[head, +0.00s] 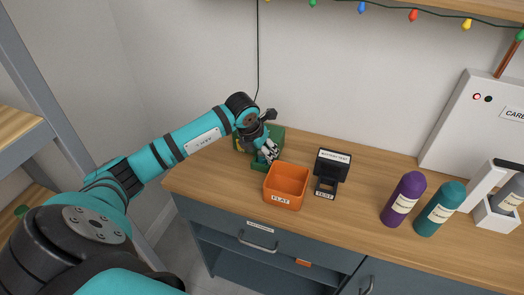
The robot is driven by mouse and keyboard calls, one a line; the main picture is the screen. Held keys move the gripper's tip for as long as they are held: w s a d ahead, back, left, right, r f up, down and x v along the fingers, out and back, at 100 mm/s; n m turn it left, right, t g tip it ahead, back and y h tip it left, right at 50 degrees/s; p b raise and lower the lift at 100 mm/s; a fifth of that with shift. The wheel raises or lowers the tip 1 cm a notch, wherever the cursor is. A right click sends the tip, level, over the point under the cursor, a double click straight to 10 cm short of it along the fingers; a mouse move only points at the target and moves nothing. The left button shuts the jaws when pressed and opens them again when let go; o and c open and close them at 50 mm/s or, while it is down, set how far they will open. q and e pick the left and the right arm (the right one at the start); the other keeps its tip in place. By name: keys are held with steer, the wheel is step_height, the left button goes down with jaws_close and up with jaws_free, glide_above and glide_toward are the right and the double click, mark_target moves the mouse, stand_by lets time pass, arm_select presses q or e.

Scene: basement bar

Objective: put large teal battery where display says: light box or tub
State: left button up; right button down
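My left gripper (268,154) is at the green box (276,134) near the wall, pointing down at it. The fingers are small and partly hidden by the wrist, so I cannot tell whether they are open or hold something. The orange tub (284,201), labelled FLAT, stands in front of the green box. The battery tester (332,166) stands right of the tub; its screen looks dark, and I see no readable result. No large teal battery can be made out; the inside of the green box is mostly hidden. My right gripper is not in view.
A purple bottle (404,197) and a teal bottle (440,208) with labels stand right of the tester. A white holder with a grey bottle (509,194) is at the far right, before a white panel (475,125). The wooden counter (350,215) is clear in front of the tester.

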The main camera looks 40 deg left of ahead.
arm_select(q)
steer(key=v, duration=1.1)
steer(key=shift+r, duration=0.25)
steer(key=shift+s, duration=0.15)
